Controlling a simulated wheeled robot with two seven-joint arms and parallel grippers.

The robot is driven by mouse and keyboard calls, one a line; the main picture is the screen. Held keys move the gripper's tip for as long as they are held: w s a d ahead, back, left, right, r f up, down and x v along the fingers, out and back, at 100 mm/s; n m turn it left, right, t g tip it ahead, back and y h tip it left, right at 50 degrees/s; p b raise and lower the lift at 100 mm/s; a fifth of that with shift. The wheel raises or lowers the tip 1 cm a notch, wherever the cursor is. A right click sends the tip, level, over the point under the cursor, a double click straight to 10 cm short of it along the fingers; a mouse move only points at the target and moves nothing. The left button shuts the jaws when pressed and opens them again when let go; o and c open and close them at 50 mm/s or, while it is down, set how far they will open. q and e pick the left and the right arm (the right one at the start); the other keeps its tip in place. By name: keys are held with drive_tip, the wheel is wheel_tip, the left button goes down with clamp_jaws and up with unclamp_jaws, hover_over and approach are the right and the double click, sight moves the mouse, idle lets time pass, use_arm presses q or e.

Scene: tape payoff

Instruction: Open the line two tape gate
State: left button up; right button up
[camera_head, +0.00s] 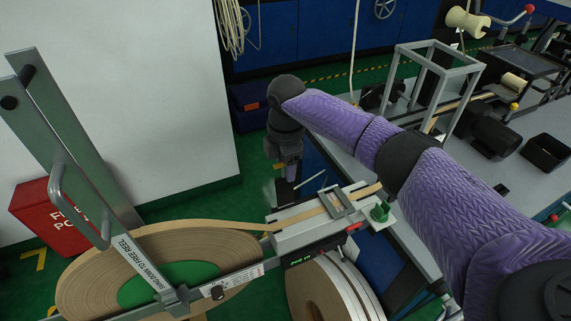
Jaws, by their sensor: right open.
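A large reel of tan tape (92,273) with a green centre lies at the lower left. A grey metal gate arm (88,165) with a bar handle (75,205) rises over its left side. A label on the metal reads "swing down to free reel". A flat metal bar (240,279) crosses the reel. The tape runs right into a grey guide head (300,236). My right gripper (290,186) hangs open and empty behind the guide head, well right of the handle and apart from it. Its fingertips are small and hard to make out. My left gripper is out of view.
A second tape reel (312,289) sits below the guide head. A grey bench (430,195) with a metal frame (437,56) and machinery fills the right. A red box (48,222) stands by a white wall (120,75) at the left. Green floor shows between.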

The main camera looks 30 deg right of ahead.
clamp_jaws()
idle(1.3)
